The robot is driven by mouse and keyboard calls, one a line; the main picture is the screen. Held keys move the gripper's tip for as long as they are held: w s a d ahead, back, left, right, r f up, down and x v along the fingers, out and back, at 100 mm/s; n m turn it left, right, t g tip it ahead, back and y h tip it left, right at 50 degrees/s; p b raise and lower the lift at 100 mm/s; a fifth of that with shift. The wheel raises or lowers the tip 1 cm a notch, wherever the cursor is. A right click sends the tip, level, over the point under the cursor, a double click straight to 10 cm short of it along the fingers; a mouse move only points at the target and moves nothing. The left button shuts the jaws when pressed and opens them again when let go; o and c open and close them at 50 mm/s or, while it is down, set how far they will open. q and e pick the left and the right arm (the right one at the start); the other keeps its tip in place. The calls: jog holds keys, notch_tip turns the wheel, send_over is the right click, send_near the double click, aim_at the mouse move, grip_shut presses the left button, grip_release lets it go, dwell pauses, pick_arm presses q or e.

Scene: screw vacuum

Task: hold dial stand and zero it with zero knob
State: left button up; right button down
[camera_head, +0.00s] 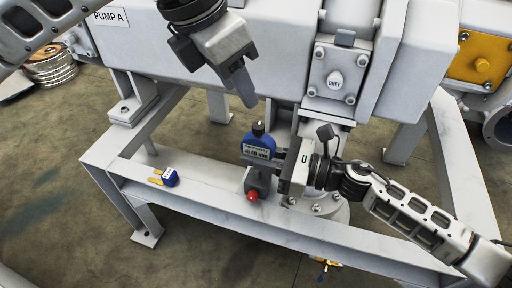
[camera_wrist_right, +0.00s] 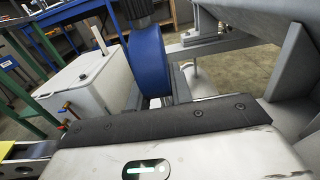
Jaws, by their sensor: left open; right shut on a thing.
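The dial gauge (camera_head: 257,148) has a blue body, a lit digital face and a dark knob (camera_head: 258,128) on top. It sits on a dark stand (camera_head: 259,178) with a red knob (camera_head: 251,196) at its base, on the frame's front rail. My right gripper (camera_head: 280,160) comes in from the right and is shut on the dial stand just behind the dial; its fingertips are partly hidden. The blue dial rim (camera_wrist_right: 148,60) stands beyond the gripper in the right wrist view. My left gripper (camera_head: 245,88) is open and empty, above the dial and apart from it.
A blue and yellow tool (camera_head: 168,177) lies on the grey rail (camera_head: 210,196) left of the stand. The pump body (camera_head: 265,60) rises behind. A bolted flange (camera_head: 322,207) is close under my right gripper. The rail between tool and stand is clear.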

pick_arm(q)
jog(key=s+d+f+m+g+h, duration=0.3)
jog(key=s+f+m+h, duration=0.1)
jog(key=f+h, duration=0.15)
jog(key=n+t+h, duration=0.2)
jog(key=t+h, duration=0.5)
jog(key=t, duration=0.2)
send_near(258, 125)
jog(key=x, duration=1)
jog(key=shift+f, duration=0.3)
grip_shut()
